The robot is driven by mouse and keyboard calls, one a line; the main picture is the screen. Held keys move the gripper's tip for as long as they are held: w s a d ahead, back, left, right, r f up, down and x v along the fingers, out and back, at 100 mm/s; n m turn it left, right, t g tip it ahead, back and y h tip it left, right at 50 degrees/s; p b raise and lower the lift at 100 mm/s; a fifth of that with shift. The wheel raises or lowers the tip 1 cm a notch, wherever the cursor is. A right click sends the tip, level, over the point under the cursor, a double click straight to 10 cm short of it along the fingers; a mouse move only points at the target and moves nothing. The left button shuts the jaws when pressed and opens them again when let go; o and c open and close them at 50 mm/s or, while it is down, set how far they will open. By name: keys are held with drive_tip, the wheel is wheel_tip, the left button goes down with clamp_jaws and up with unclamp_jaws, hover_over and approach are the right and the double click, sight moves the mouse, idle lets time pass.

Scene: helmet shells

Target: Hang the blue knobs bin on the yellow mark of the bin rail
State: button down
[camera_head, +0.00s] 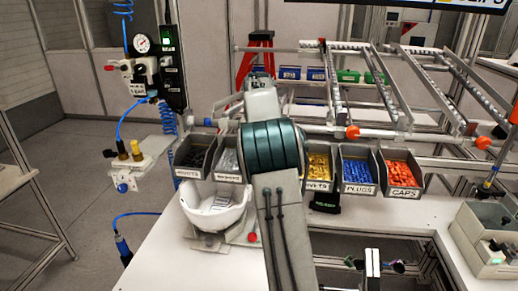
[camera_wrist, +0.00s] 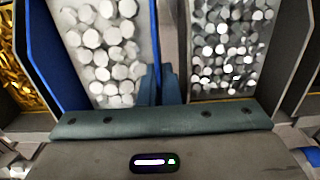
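In the wrist view, the blue knobs bin (camera_wrist: 38,42) has blue side walls and holds large pale knobs. My gripper's two teal fingers (camera_wrist: 160,85) are close together, one on each side of the bin's right-hand wall, and appear shut on it. In the head view my gripper and this bin are hidden behind my arm. The bin stands in the row between the silver-parts bin (camera_head: 229,160) and the yellow nuts bin (camera_head: 321,182). The bin rail (camera_head: 455,162) shows as a grey bar right of the row. I cannot make out the yellow mark.
A dark-parts bin (camera_head: 192,155), blue plugs bin (camera_head: 358,170) and orange caps bin (camera_head: 401,172) share the row. A white helmet shell (camera_head: 213,208) sits on the bench in front.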

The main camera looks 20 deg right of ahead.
drive_tip(key=shift+f, duration=0.15)
drive_tip(key=c, duration=1.6)
unclamp_jaws()
drive_tip(key=shift+o, duration=0.2)
wheel_tip(320, 180, up, 14)
drive_tip(key=p, duration=0.2)
drive_tip(key=shift+p, duration=0.35)
drive_tip(key=shift+s, duration=0.1)
